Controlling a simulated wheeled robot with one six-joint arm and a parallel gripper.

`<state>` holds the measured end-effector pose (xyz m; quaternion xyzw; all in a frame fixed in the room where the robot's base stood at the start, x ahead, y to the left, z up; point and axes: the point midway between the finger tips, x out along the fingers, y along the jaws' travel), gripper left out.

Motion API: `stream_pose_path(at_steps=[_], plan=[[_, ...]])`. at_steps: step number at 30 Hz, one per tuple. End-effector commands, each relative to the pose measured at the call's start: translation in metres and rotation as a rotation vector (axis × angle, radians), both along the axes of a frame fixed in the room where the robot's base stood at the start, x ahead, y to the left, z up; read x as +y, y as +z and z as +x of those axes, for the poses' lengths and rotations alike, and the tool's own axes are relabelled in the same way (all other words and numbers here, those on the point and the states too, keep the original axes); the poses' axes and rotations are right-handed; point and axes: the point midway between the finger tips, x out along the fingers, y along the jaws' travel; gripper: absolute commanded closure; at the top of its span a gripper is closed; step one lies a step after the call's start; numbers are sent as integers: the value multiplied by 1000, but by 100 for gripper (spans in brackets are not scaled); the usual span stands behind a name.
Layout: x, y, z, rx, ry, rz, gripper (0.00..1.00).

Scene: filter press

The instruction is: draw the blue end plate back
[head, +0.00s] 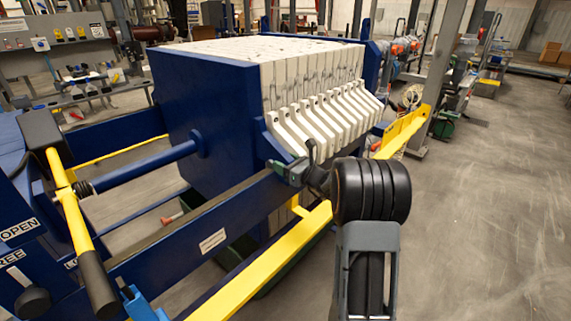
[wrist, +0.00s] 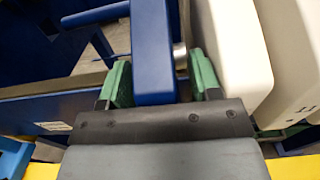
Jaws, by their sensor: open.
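The blue end plate (head: 205,95) stands upright at the near end of the pack of white filter plates (head: 315,75), with no clear gap between them in the head view. A blue rod (head: 150,162) meets its near face. My gripper (head: 295,172) is at the plate's lower right edge, beside the side rail. In the wrist view my gripper (wrist: 160,85) is open, its green pads on either side of a blue upright part (wrist: 152,45), seemingly the end plate's handle. The left pad looks close to it; a gap shows at the right pad. Contact cannot be told.
A blue side rail (head: 190,225) and a yellow bar (head: 255,275) run along the press below my gripper. A yellow lever (head: 75,220) with a black grip stands at the left, near an OPEN label. Grey floor (head: 480,220) at the right is clear.

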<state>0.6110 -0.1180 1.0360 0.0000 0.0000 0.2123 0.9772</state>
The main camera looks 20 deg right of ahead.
Motion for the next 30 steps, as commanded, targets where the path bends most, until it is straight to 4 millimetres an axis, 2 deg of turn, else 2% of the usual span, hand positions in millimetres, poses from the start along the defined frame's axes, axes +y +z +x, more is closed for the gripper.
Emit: stream_pose_path(at_steps=[2, 20, 30], plan=[[0, 0, 0, 0, 0, 0, 43], [0, 0, 0, 0, 0, 0, 100], [-1, -2, 3, -1, -16, 0, 100]])
